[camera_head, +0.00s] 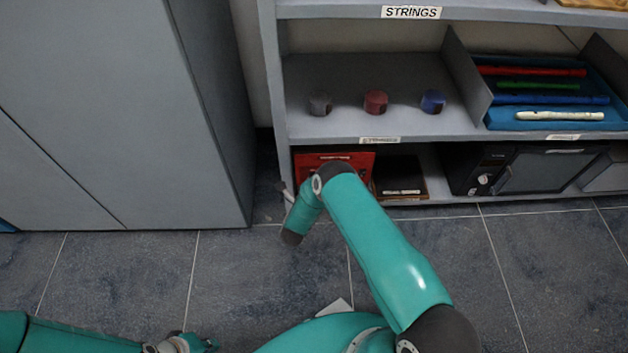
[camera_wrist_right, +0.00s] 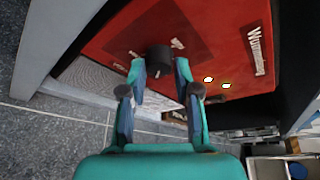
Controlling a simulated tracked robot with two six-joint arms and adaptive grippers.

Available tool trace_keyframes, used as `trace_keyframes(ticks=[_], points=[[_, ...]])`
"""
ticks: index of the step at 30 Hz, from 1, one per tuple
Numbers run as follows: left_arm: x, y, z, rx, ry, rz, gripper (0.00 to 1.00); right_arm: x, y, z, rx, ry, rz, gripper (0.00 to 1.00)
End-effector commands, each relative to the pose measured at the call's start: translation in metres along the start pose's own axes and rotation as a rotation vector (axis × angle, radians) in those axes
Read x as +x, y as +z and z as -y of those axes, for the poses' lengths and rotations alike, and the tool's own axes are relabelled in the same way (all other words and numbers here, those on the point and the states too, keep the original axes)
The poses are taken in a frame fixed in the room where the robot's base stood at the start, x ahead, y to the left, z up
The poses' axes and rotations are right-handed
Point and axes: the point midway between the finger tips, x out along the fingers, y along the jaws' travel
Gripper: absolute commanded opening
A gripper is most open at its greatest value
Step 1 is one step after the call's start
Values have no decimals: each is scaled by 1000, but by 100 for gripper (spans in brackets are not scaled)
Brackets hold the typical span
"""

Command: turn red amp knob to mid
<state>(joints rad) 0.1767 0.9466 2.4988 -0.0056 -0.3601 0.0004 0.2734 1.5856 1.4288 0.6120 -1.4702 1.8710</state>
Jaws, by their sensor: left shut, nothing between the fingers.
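The red amp (camera_head: 308,163) stands on the lowest shelf in the head view, partly hidden by my right arm. In the right wrist view its red face (camera_wrist_right: 110,40) fills the upper part. A black round knob (camera_wrist_right: 159,58) with a pale mark low on its front sits on that face. My right gripper (camera_wrist_right: 160,68) has one fingertip on each side of the knob; whether they press on it is unclear. The right gripper is hidden in the head view. My left gripper (camera_head: 192,344) is shut and empty at the bottom left of the head view, far from the amp.
A grey cabinet (camera_head: 110,110) stands left of the shelf unit. Three small round items, grey (camera_head: 320,104), red (camera_head: 375,103) and blue (camera_head: 432,101), sit one shelf above. A black amp (camera_head: 480,165) stands to the right, past a dark box (camera_head: 402,178). Tiled floor lies in front.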

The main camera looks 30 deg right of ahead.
Motion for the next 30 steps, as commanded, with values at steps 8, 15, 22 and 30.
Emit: trace_keyframes(ticks=[8,15,22,30], points=[[0,0,0,0,0,0,0,-1,3,-1,-1,1,8,53],[-1,0,0,0,0,0,0,-7,4,-1,-1,2,11,53],[-1,0,0,0,0,0,0,-41,4,-2,-3,6,13,53],[0,0,0,0,0,0,0,-95,2,-2,-4,5,12,53]])
